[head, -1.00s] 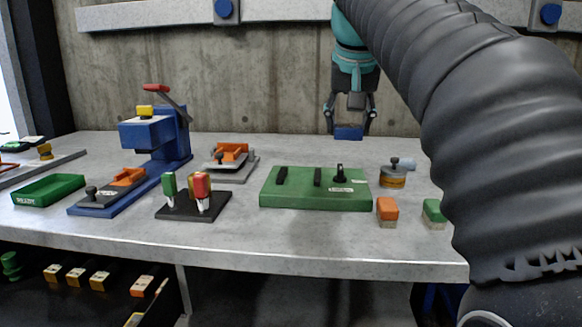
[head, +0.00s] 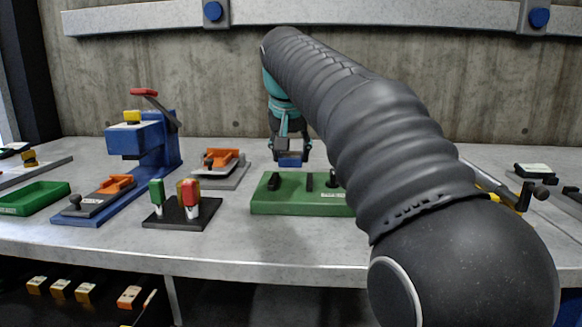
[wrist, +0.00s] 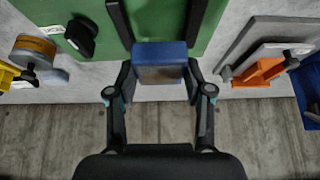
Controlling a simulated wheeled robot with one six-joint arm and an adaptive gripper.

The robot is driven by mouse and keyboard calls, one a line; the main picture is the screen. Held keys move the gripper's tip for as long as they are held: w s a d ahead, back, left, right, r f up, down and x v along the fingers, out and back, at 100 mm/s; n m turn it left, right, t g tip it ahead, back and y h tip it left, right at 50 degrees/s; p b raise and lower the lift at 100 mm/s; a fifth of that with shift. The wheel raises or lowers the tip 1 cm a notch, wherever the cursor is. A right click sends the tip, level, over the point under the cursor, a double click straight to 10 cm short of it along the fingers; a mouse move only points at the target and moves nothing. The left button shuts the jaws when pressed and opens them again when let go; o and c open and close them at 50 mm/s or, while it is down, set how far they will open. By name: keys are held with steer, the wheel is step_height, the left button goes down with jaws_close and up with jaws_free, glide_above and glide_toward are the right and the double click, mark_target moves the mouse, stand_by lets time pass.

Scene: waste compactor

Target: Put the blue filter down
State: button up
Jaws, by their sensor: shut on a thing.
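The blue filter (head: 290,160) is a small blue block held between the fingers of my gripper (head: 290,155). In the wrist view the blue filter (wrist: 160,62) sits between the two fingertips of my gripper (wrist: 160,80), which is shut on it. In the head view it hangs just behind the far edge of the green board (head: 285,205). In the wrist view it overlaps the edge of the green board (wrist: 215,30). I cannot tell the exact height of the filter over the table.
An orange-topped fixture (head: 222,160) stands to the left on a grey plate. A dark stand (head: 180,215) with coloured handles is in front. A blue press (head: 155,145) and a green tray (head: 35,197) stand further left.

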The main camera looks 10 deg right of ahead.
mark_target(291, 167)
steer(key=shift+f+b, duration=0.3)
steer(key=shift+f, duration=1.4)
steer(key=shift+f, duration=0.4)
steer(key=shift+f+b, duration=0.1)
steer(key=shift+b, duration=0.2)
steer(key=shift+s+f, duration=0.1)
steer(key=shift+f, duration=0.1)
steer(key=o, duration=1.2)
steer(key=shift+f, duration=0.1)
